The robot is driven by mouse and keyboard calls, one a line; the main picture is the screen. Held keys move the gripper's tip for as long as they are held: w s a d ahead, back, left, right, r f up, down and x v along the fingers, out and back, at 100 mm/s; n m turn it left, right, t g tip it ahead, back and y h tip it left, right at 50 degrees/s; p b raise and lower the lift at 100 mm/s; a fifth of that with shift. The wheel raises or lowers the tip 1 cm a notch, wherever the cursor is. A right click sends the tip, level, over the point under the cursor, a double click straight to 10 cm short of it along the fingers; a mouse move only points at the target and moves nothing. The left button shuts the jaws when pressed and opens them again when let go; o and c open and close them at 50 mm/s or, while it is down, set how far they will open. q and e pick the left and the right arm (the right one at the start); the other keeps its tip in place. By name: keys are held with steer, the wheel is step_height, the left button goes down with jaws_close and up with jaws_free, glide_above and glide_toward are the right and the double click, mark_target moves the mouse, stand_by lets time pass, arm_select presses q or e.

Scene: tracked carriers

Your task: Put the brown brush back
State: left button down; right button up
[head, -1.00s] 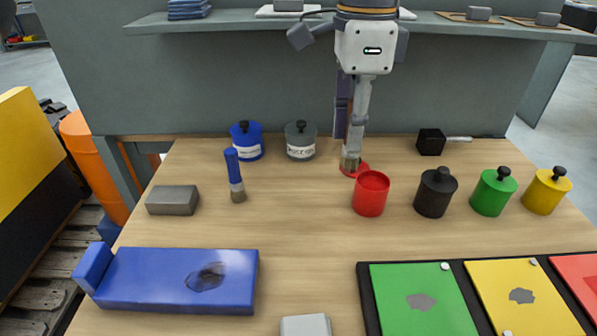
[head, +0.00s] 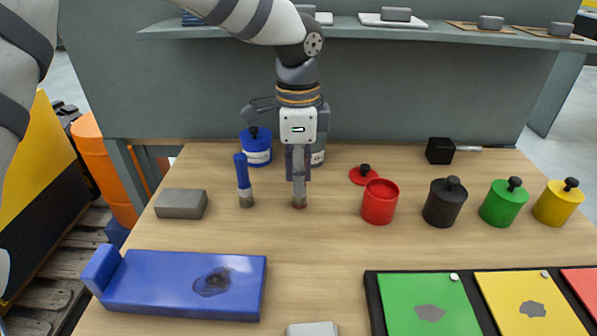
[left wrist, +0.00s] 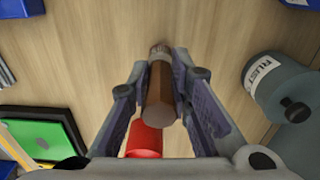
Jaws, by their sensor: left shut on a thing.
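My left gripper (head: 299,178) is above the middle of the workbench, shut on the brown brush, pointing down. The brush's lower end (head: 299,202) shows under the fingers, at or just above the bench top; I cannot tell if it touches. In the left wrist view the brown handle (left wrist: 160,95) lies between the two fingers (left wrist: 160,88). The blue brush (head: 244,180) stands upright just left of my gripper. The open red can (head: 379,202) is to the right, with its red lid (head: 363,175) behind it. My right gripper is not in view.
A blue can (head: 257,150) and a grey can (left wrist: 265,88), partly hidden in the head view, stand behind. Black (head: 444,204), green (head: 503,204) and yellow (head: 556,204) cans stand right. A grey block (head: 181,204) and blue slab (head: 180,300) are left. The front middle is mostly clear.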

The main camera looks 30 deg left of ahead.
arm_select(q)
steer(key=c, duration=1.5)
jaws_free()
steer(key=shift+f, duration=0.1)
steer(key=shift+o, duration=0.2)
step_height(320, 180, up, 12)
steer(key=shift+r, duration=0.15)
